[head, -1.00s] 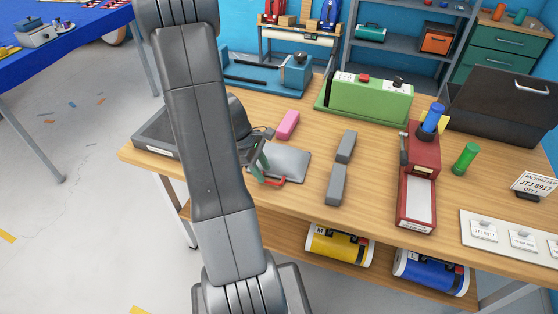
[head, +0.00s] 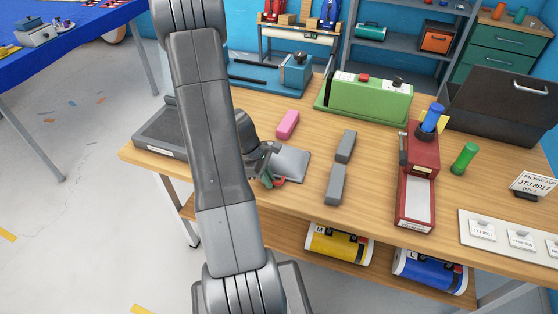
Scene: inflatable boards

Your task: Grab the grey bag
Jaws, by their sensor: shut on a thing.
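The grey bag (head: 293,161) is a flat grey piece on the wooden bench, just right of my arm. My gripper (head: 272,178) is at its near left side, shut on it. My arm and gripper cover the bag's left part, so the exact contact is hidden. The bag looks flat on the bench; I cannot tell whether any of it is lifted.
A pink block (head: 287,124) lies behind the bag. Two grey bars (head: 345,147) (head: 337,184) lie to its right, then a red device (head: 418,180). A green machine (head: 368,98) stands behind. A dark tray (head: 160,140) is left of my arm.

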